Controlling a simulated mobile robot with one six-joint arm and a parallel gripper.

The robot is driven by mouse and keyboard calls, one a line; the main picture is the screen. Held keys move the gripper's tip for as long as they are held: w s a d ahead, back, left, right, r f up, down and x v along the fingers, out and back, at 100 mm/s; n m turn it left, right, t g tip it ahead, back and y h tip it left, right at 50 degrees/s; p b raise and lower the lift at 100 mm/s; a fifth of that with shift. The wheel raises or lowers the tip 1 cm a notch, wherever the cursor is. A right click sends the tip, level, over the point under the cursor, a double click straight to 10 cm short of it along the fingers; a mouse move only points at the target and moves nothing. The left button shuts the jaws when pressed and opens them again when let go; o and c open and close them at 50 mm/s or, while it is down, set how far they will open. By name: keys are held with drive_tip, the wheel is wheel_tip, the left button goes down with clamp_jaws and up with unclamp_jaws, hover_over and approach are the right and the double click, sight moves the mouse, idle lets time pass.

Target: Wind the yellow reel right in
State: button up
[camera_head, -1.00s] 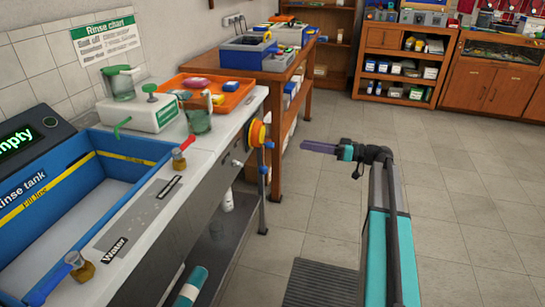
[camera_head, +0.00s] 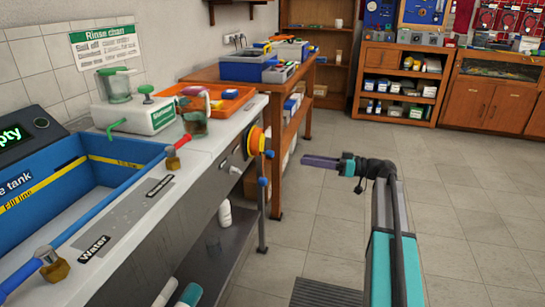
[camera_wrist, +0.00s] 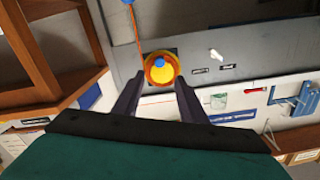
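The yellow reel (camera_head: 254,140), with an orange rim, is mounted on the side of the grey bench near its far end. A blue knob (camera_head: 269,154) sticks out from it, and a blue ball (camera_head: 262,182) hangs below. In the wrist view the reel (camera_wrist: 152,77) appears ahead, with a blue centre and an orange cord running up to a blue ball (camera_wrist: 127,2). My gripper (camera_head: 307,160) is to the right of the reel in the head view, apart from it. The wrist view shows my gripper (camera_wrist: 158,82) open and empty, the reel framed between its fingers.
The bench top (camera_head: 205,145) carries a blue rinse tank (camera_head: 125,152) and an orange tray (camera_head: 230,104). A wooden table (camera_head: 205,74) stands behind the bench, with shelves (camera_head: 398,60) at the back. The tiled floor (camera_head: 460,200) to the right is clear.

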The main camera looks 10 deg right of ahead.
sight(272, 154)
drive_tip(key=b+x, duration=0.3)
drive_tip(key=x, duration=1.1)
drive_tip(key=shift+d, duration=0.1)
clamp_jaws()
